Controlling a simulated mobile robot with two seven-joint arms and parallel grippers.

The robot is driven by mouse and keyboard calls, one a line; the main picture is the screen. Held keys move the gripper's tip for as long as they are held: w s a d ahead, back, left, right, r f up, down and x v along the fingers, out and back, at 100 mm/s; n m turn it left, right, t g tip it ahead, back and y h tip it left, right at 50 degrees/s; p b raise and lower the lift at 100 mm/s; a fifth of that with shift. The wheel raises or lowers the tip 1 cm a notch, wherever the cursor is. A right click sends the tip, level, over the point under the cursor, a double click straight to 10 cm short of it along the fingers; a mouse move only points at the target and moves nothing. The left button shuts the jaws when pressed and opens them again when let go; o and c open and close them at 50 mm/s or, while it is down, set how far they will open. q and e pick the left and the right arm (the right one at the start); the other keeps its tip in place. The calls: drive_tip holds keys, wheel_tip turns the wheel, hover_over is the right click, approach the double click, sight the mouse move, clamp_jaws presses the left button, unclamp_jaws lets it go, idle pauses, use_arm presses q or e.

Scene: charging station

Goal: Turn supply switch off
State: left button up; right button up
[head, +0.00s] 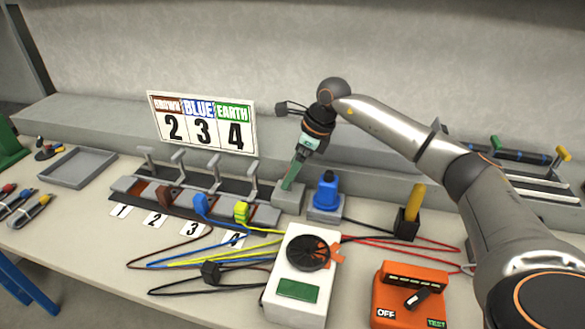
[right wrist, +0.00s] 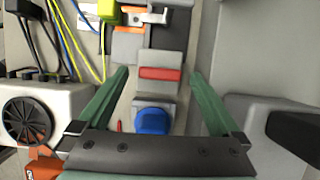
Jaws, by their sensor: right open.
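A grey box with a red rocker (right wrist: 160,73), which looks like the supply switch, lies ahead between my right gripper's fingers in the right wrist view. In the head view the grey box (head: 289,200) stands at the right end of the terminal row, and its red rocker is hidden. My right gripper (head: 290,184) is just above this box, pointing down, with its green fingers apart and nothing between them. The fingers also show spread on either side of the box in the right wrist view (right wrist: 157,74). Contact cannot be told. My left gripper is not in view.
A blue plug (head: 326,192) stands close right of the box. Terminals with levers (head: 180,172) lie left. A white box with a black dial (head: 300,285), an orange tester marked OFF and TEST (head: 410,300) and loose wires are in front. A grey ledge (head: 380,155) runs behind.

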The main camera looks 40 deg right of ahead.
drive_tip(key=v, duration=1.2)
drive_tip(key=shift+r, duration=0.2)
drive_tip(key=shift+s+f, duration=0.1)
drive_tip(key=shift+s, duration=0.05)
